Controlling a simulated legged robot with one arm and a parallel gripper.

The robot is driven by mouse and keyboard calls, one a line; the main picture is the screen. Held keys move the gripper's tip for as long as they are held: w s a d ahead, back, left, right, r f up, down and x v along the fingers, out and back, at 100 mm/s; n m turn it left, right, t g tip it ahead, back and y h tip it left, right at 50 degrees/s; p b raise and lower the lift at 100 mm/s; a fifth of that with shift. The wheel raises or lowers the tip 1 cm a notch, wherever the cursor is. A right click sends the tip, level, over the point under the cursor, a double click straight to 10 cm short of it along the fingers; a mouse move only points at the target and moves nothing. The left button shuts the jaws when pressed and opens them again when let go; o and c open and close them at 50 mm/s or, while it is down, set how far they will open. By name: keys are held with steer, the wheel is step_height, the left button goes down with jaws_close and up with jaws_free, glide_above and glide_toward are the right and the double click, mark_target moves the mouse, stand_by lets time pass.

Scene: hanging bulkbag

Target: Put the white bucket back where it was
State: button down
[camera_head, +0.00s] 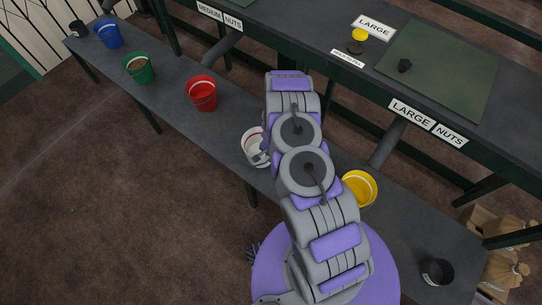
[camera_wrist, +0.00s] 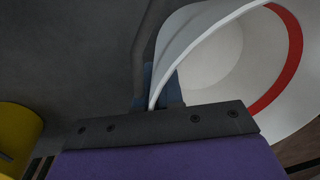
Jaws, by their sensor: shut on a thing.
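The white bucket (camera_head: 251,140) is left of my arm in the head view, over the low bench, between the red and yellow buckets. My arm hides part of it. In the wrist view the white bucket (camera_wrist: 208,55) fills the upper right, with its open inside and a red band showing. My gripper (camera_wrist: 160,92) is shut on the bucket's rim, with one blue-grey fingertip on each side of the wall. In the head view my gripper (camera_head: 262,159) is partly hidden at the bucket's near side. I cannot tell whether the bucket's base touches the bench.
The low bench (camera_head: 222,123) also carries a red bucket (camera_head: 203,97), a green bucket (camera_head: 138,70), a blue bucket (camera_head: 107,34), a yellow bucket (camera_head: 360,188) and black buckets at both ends. A higher table (camera_head: 330,35) with labels and a green mat runs behind.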

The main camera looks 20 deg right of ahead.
mark_target(258, 152)
steer(key=shift+w+d+p, duration=0.3)
steer(key=shift+w+d, duration=0.15)
steer(key=shift+w, duration=0.15)
steer(key=shift+w+a+f, duration=0.1)
steer(key=shift+w+a, duration=0.05)
steer(key=shift+w, duration=0.05)
steer(key=shift+f+b, duration=0.6)
steer(key=shift+f, duration=1.15)
steer(key=shift+f, duration=0.15)
steer(key=c, duration=1.3)
jaws_free()
steer(key=shift+o, duration=0.2)
